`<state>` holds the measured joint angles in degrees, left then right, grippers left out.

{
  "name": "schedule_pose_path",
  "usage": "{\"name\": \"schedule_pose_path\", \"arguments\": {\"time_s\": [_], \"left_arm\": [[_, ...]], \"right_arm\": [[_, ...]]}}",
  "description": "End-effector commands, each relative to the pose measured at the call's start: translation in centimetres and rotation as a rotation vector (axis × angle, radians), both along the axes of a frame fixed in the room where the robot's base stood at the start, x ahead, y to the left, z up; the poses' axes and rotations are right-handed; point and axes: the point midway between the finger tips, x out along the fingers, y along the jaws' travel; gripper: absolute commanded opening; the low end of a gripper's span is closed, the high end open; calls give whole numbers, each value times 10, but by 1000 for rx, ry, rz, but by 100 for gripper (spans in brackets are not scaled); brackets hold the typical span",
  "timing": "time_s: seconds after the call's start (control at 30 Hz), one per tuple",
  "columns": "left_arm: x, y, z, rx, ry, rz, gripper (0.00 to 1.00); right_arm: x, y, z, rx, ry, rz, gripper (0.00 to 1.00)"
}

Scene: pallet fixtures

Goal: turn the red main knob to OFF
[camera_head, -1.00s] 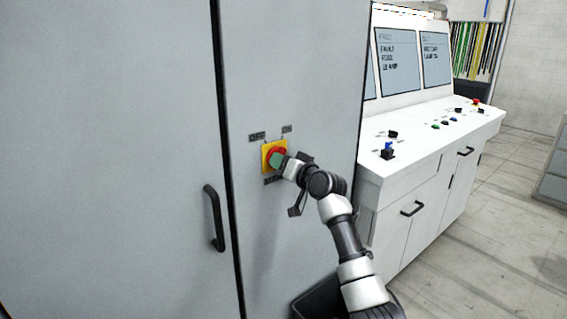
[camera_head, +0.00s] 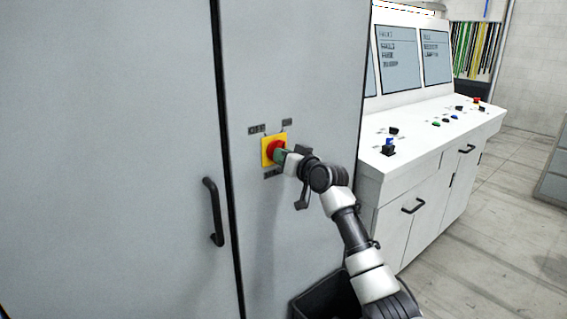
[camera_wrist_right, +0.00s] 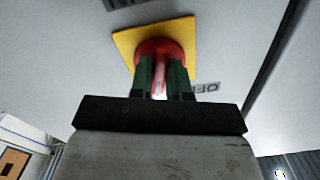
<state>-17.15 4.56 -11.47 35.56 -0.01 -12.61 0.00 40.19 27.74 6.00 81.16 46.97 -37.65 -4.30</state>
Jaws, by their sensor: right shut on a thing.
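The red main knob (camera_head: 272,149) sits on a square yellow plate (camera_head: 266,159) on the grey cabinet front. An OFF label (camera_head: 257,129) is above left of the plate, and a smaller label (camera_head: 287,122) is above right. In the right wrist view the knob (camera_wrist_right: 150,46) has a red grip bar between the green fingers of my right gripper (camera_wrist_right: 161,78). My right gripper (camera_head: 281,157) is shut on this bar. The fingers hide part of the knob, so its exact pointing direction is unclear. My left gripper is not in view.
A black door handle (camera_head: 214,212) is left of the knob, beyond a dark door seam. A white control console (camera_head: 400,165) with screens, buttons and switches stands to the right. A dark bin (camera_head: 325,295) stands low near my right arm.

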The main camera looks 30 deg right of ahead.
Motion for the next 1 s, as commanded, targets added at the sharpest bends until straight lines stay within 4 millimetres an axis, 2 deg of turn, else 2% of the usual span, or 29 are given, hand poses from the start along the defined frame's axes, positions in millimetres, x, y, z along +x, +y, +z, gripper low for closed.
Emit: {"name": "schedule_pose_path", "arguments": {"time_s": [0.03,0.1,0.4,0.7,1.0], "left_arm": [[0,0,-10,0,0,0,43],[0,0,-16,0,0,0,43],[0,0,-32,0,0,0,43],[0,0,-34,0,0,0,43],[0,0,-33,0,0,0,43]], "right_arm": [[0,-2,-4,-47,-4,-2,0],[0,-2,-4,-113,-9,-2,0],[0,-3,-2,-396,-31,-1,0],[0,-3,0,-639,-49,0,0],[0,-4,0,-789,-62,0,0]]}}
